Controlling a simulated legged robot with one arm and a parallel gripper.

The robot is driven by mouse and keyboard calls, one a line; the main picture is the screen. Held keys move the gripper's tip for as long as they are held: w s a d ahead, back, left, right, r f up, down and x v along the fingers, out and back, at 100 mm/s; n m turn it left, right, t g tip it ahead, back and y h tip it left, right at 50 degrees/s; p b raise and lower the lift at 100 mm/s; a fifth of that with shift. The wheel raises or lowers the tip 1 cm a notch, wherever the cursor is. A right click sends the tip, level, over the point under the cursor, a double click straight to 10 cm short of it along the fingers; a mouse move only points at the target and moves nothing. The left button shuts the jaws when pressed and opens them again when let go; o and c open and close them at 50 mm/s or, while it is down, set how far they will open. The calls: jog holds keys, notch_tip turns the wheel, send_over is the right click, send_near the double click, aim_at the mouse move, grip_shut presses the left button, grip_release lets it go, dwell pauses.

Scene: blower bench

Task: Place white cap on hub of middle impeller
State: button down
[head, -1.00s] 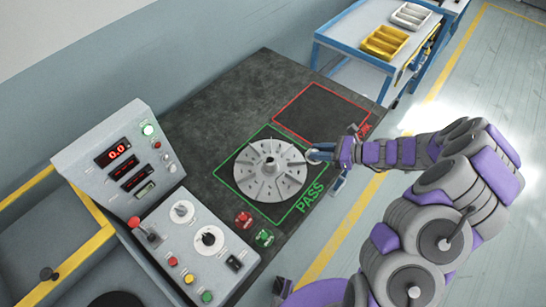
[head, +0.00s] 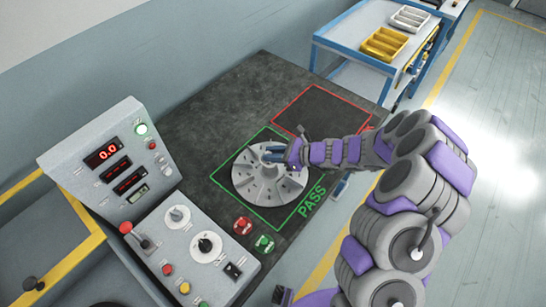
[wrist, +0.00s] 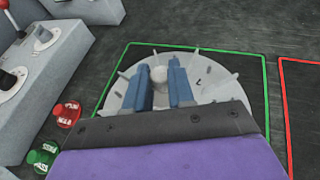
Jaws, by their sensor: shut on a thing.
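A grey finned impeller (head: 270,185) lies flat inside the green PASS square; it is the only impeller I see. My gripper (head: 270,153) is over its centre, and the hub is partly hidden behind the fingers. In the wrist view, the impeller's pale disc (wrist: 215,88) spreads around my two blue fingers (wrist: 159,72). They are shut on the white cap (wrist: 159,75), a small pale round piece between the fingertips, in line with the hub. I cannot tell whether the cap touches the hub.
A control box (head: 185,245) with knobs and a red-handled lever stands at the left. Red and green buttons (head: 264,243) sit near the bench's front edge. The red-outlined square (head: 320,108) is empty. A blue cart (head: 335,45) with yellow and white trays stands behind.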

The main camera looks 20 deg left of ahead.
jog(key=shift+f, duration=0.55)
jog(key=shift+f, duration=0.15)
jog(key=c, duration=1)
grip_release()
jog(key=shift+o, duration=0.2)
jog(key=shift+d+r, duration=0.4)
jog(key=shift+d, duration=0.05)
jog(key=p+v, duration=0.3)
jog(key=v, duration=0.8)
